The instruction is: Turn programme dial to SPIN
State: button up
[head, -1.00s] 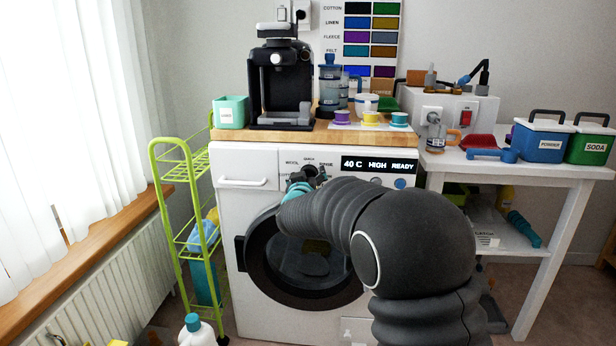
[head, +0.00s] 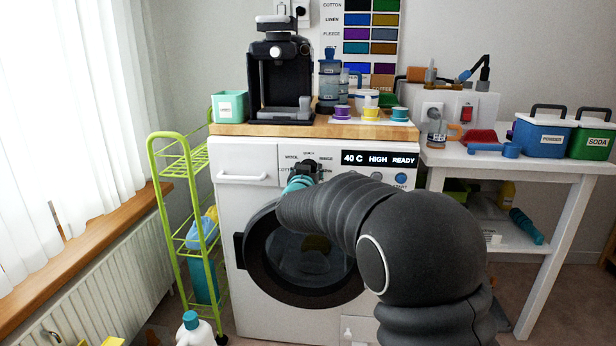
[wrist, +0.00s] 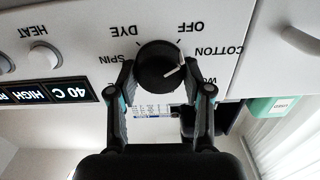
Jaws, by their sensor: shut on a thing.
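The programme dial (wrist: 160,66) is a round black knob with a white pointer line on the front of the white washing machine (head: 227,221). In the wrist view the picture is upside down, and the pointer slants towards the COTTON side. The SPIN label (wrist: 121,59) sits on the left of the dial, with DYE and OFF around it. My gripper (wrist: 163,84) is shut on the dial, its dark fingers to either side of it. In the head view my gripper (head: 305,170) is at the panel and mostly hides the dial.
A display (head: 379,159) reads 40 C HIGH READY, with round buttons below it. The dark door (head: 255,270) is under my arm. A coffee machine (head: 280,75) and coloured cups stand on the wooden top. A green rack (head: 180,240) stands left.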

jog(key=n+b, duration=0.3)
jog(key=n, duration=0.6)
jog(key=n+b, duration=0.3)
jog(key=n, duration=0.6)
jog(key=n+b, duration=0.4)
jog(key=n, duration=0.6)
jog(key=shift+a+f, duration=0.15)
jog(key=shift+f, duration=0.2)
dwell(1.1)
dwell(0.3)
jog(key=o, duration=1.1)
jog(key=shift+o, duration=0.2)
jog(key=shift+s, duration=0.15)
